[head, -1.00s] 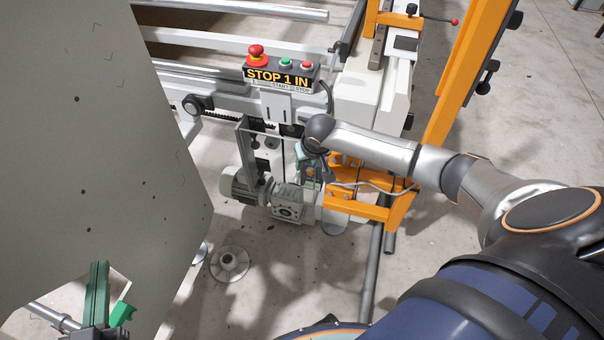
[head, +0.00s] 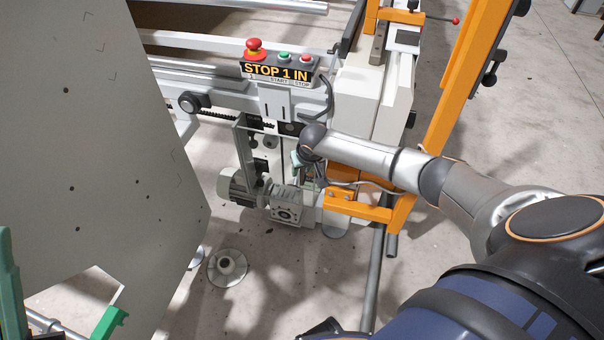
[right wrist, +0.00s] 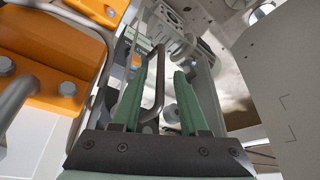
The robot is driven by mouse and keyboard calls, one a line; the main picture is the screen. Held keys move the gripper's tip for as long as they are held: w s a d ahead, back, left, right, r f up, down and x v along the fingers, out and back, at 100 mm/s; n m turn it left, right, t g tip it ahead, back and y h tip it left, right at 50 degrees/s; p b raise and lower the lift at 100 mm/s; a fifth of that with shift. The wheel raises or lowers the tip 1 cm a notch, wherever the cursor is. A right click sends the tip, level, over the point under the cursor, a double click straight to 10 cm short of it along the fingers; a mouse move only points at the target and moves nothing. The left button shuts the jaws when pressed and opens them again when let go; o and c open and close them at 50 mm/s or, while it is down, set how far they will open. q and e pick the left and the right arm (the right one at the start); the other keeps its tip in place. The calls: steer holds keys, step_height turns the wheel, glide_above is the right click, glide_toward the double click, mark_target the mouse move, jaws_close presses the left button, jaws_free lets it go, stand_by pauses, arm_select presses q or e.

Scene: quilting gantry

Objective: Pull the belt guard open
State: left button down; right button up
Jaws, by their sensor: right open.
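The belt guard (head: 242,146) appears to be the thin, partly clear cover around the belt area above the grey motor. Its edges are hard to make out. In the right wrist view a bent grey bar handle (right wrist: 158,80) stands between the green fingers of my right gripper (right wrist: 160,78). The fingers are open, with gaps beside the bar. In the head view my right gripper (head: 302,160) is mostly hidden by its own wrist, beside the cover's right side. A green finger of my left gripper (head: 9,275) shows at the left edge; its jaw gap cannot be seen.
A grey motor with gearbox (head: 285,208) sits below the cover. A control box (head: 278,70) with a red stop button is above. An orange frame (head: 365,208) stands close on the right. A large grey panel (head: 100,130) fills the left.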

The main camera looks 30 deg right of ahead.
steer(key=shift+x, duration=0.95)
jaws_close()
stand_by(0.8)
